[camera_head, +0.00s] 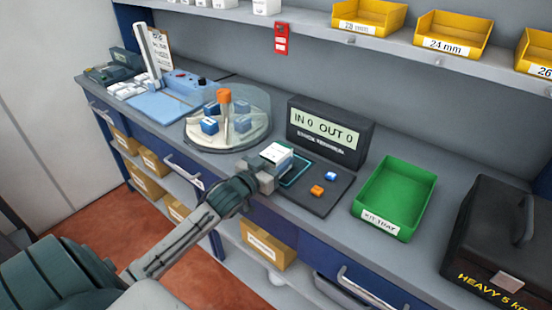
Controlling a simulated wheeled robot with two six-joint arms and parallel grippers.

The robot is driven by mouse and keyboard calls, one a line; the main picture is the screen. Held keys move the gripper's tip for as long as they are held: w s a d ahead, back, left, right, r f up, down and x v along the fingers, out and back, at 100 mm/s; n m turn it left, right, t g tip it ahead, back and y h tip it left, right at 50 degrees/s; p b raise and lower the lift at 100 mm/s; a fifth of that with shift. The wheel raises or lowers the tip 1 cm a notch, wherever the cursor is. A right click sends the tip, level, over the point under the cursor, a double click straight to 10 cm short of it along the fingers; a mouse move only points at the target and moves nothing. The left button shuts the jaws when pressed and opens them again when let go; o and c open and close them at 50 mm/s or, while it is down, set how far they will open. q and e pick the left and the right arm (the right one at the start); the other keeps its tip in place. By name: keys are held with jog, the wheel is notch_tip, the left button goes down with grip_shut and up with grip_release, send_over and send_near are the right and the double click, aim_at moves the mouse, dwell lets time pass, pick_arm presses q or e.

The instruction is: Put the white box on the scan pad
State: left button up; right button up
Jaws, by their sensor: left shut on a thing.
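The white box (277,154) is held in my left gripper (265,171), which is shut on it. The box shows over the left part of a dark pad (318,202) that has a teal square outline (296,172), which I take as the scan pad. Box and gripper hide part of the outline. I cannot tell whether the box touches the pad or is a little above it. My right gripper is not in view.
A blue button (331,176) and an orange button (317,190) sit on the pad. Behind it stands a display (329,132) reading IN 0 OUT 0. A round carousel (244,127) is to the left, a green kit tray (394,195) and black heavy case (505,235) to the right.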

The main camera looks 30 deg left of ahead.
pick_arm(q)
jog(key=shift+f, duration=0.15)
jog(key=o, duration=1.1)
jog(key=shift+s, duration=0.1)
jog(key=shift+s+a+b, duration=0.15)
jog(key=shift+s, duration=1.8)
jog(key=shift+s+a+b, duration=0.15)
jog(key=shift+s+a, duration=0.05)
jog(key=shift+s, duration=1.8)
jog(key=shift+s+a+b, duration=0.15)
jog(key=shift+s, duration=1.8)
